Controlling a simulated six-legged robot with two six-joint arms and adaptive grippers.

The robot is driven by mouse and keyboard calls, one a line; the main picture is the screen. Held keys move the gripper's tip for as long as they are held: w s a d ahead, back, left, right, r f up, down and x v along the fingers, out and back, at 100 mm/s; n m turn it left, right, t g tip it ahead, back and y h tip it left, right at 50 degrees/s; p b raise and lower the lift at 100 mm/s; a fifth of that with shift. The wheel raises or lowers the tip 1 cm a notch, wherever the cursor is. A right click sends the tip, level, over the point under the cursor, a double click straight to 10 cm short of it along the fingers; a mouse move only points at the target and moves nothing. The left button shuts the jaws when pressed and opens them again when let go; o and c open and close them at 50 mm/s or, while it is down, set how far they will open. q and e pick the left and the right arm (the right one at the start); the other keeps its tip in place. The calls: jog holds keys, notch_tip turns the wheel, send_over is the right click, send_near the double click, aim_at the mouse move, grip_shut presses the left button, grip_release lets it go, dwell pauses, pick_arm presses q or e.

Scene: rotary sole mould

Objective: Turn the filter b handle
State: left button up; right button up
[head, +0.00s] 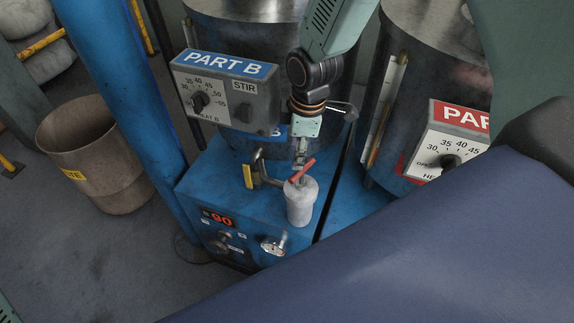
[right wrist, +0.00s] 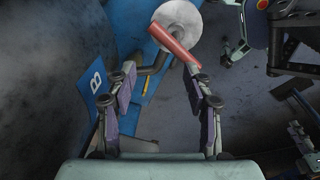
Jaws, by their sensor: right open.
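The red filter handle (head: 300,170) is a short bar on top of the pale grey filter canister (head: 301,205), at the front of the blue Part B unit. The bar lies at a slant. In the right wrist view the handle (right wrist: 175,45) and the round canister top (right wrist: 181,17) sit just beyond my fingertips. My right gripper (head: 301,155) comes down from above, close over the handle; in its wrist view its fingers (right wrist: 161,70) are spread, with nothing gripped. The near end of the handle lies close to the right-hand finger.
A Part B control box (head: 226,92) is left of my arm. A pipe with a yellow lever (head: 248,176) stands beside the canister. A display reading 90 (head: 218,219) and a small valve (head: 274,246) are below. A waste bin (head: 93,160) stands at left.

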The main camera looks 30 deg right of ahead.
aim_at(301, 184)
jog(key=s+n, duration=0.1)
jog(key=s+n+g, duration=0.1)
jog(key=n, duration=0.1)
jog(key=shift+a+r, duration=0.1)
jog(key=shift+r, duration=0.15)
jog(key=shift+f, duration=0.2)
notch_tip(301, 184, down, 6)
jog(key=shift+f+b, duration=0.15)
jog(key=shift+b, duration=0.55)
jog(key=shift+f, duration=0.5)
pick_arm(q)
jog(key=shift+s+a+f, duration=0.1)
jog(key=shift+f, duration=0.65)
pick_arm(e)
jog(key=shift+w+d+f, duration=0.1)
jog(key=shift+d+f, duration=0.05)
jog(key=shift+d, duration=0.1)
jog(key=shift+c, duration=0.2)
